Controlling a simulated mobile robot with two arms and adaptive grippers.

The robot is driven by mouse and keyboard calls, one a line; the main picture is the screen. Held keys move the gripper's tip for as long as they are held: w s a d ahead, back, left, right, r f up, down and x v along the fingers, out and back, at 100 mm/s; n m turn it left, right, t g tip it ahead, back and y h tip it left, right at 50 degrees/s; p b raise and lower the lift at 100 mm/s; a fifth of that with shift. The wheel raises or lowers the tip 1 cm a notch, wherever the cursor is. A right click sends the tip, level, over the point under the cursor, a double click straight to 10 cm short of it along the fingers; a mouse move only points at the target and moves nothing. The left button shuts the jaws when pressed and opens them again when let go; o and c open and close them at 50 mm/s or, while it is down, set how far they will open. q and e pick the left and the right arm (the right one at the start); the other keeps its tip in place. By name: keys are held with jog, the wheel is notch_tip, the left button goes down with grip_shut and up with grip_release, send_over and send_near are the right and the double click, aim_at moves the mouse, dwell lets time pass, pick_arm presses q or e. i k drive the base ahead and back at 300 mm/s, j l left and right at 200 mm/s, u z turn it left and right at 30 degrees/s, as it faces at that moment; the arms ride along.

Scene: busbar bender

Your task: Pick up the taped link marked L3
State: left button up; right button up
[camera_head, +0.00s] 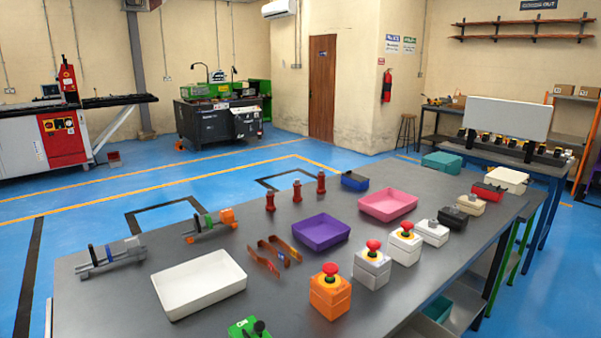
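A small group of copper-brown strips, which look like the links, lies on the grey workbench (120,300) between the white tray and the purple tray. One strip (263,262) is at the left, closest to the white tray. Another strip (287,248) is at the right, and a shorter piece (273,252) shows between them. They lie close together. Any tape is hard to make out and the markings are too small to read, so I cannot tell which is L3. Neither of my grippers is in view.
The white tray (200,307) is left of the strips and the purple tray (321,248) right. Red insulators (270,202) stand behind. Orange (330,302) and grey (372,276) emergency-stop boxes are in front right. Clamp-like fixtures (110,262) stand at left.

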aim_at(287, 261)
jog(key=l+z, duration=0.5)
jog(key=z, duration=0.25)
